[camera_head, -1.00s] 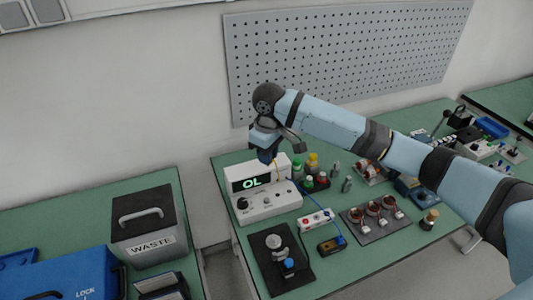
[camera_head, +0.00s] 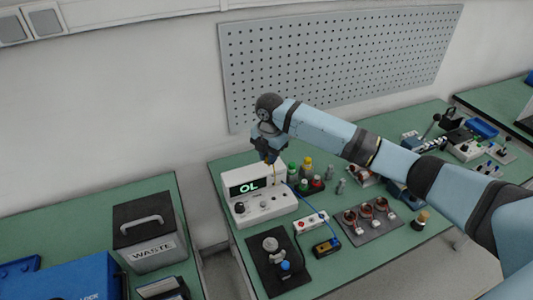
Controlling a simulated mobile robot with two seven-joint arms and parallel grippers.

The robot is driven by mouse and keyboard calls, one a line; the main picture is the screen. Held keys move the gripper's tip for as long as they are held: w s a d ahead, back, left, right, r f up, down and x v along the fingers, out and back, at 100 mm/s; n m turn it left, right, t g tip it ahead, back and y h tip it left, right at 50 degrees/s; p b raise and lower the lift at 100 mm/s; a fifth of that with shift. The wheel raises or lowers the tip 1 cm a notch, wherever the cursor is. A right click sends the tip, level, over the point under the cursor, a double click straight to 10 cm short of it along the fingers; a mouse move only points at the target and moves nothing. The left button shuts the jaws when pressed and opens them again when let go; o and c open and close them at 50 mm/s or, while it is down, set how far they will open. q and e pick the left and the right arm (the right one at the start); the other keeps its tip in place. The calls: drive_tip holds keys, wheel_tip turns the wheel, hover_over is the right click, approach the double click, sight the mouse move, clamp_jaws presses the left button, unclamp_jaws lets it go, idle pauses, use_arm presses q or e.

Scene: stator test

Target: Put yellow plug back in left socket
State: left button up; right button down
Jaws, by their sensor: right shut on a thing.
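The white meter (camera_head: 262,207) stands at the bench's back left corner, its display reading "OL" in green. Its sockets are on the front panel but are too small to tell apart. My right gripper (camera_head: 271,161) points down just above the meter's top right part and is shut on the yellow plug. The plug itself is mostly hidden by the fingers; a thin yellow lead (camera_head: 274,174) hangs below them in front of the meter. I cannot tell whether the plug touches a socket. A blue lead (camera_head: 318,209) runs from the meter's right side. My left gripper is not in view.
Bottles with green, red and yellow caps (camera_head: 307,168) stand close right of the meter. A black plate with a knobbed fixture (camera_head: 262,262), a small black-and-yellow box (camera_head: 326,247) and a tray of copper coils (camera_head: 371,236) lie in front. A waste bin (camera_head: 152,247) stands left.

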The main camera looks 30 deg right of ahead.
drive_tip(key=d+f+n+b, duration=0.1)
drive_tip(key=f+n, duration=0.3)
drive_tip(key=f, duration=0.1)
drive_tip(key=w+d+f+n+b, duration=0.1)
drive_tip(key=f+n, duration=0.2)
drive_tip(key=f, duration=0.2)
drive_tip(key=f+n+b, duration=0.2)
drive_tip(key=f+n, duration=0.2)
drive_tip(key=f, duration=0.2)
drive_tip(key=shift+w+d+n, duration=0.15)
drive_tip(key=shift+d+n, duration=0.15)
drive_tip(key=shift+d, duration=0.1)
drive_tip(key=shift+f+b, duration=0.9)
drive_tip(key=shift+f, duration=0.2)
drive_tip(key=shift+f, duration=0.1)
drive_tip(key=shift+f, duration=0.2)
idle(0.8)
